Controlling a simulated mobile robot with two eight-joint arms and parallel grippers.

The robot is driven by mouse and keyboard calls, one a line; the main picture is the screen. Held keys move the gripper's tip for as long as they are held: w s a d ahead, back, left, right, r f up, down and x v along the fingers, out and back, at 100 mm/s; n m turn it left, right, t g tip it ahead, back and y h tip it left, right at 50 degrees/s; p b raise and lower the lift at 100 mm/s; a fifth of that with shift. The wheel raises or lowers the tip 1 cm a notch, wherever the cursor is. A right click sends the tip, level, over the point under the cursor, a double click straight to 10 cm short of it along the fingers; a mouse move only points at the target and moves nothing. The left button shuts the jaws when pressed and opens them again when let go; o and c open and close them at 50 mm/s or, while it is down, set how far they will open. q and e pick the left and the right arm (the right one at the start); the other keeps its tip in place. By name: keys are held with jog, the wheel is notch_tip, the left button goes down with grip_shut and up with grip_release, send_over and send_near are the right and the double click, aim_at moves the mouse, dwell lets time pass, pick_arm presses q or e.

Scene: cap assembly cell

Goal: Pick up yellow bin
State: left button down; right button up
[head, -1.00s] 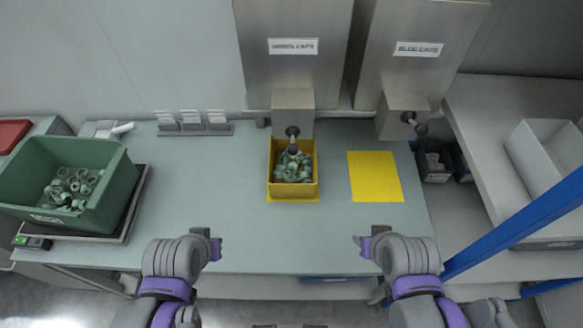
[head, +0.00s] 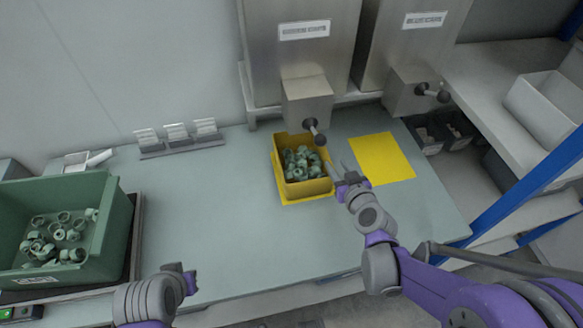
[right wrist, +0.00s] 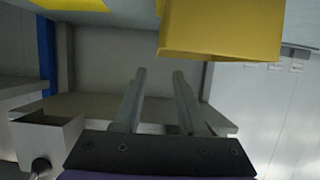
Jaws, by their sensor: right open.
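The yellow bin (head: 303,188) stands on a yellow mat on the table, under the left dispenser's spout, and holds several grey-green caps. My right gripper (head: 340,175) is at the bin's right side in the head view, with its fingers toward the bin wall. In the right wrist view the two fingers (right wrist: 157,85) are apart with nothing between them, and the yellow bin (right wrist: 220,32) shows beyond their tips at the top. My left gripper (head: 190,280) is near the table's front edge, away from the bin; its jaw opening is unclear.
A green crate (head: 118,225) with several caps stands at the left. Two steel dispensers (head: 305,55) with black-knobbed levers hang over the back. An empty yellow mat (head: 382,160) lies right of the bin. A blue post (head: 520,195) stands at the right. The middle-left table is clear.

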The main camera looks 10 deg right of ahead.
aim_at(326, 149)
jog(key=shift+f+b+x, duration=0.1)
jog(key=shift+b+x, duration=0.15)
jog(key=shift+x, duration=2.5)
jog(key=shift+f+b+x, duration=0.15)
jog(key=shift+b+x, duration=0.05)
jog(key=shift+x, duration=2.55)
jog(key=shift+s+d, duration=0.1)
grip_shut()
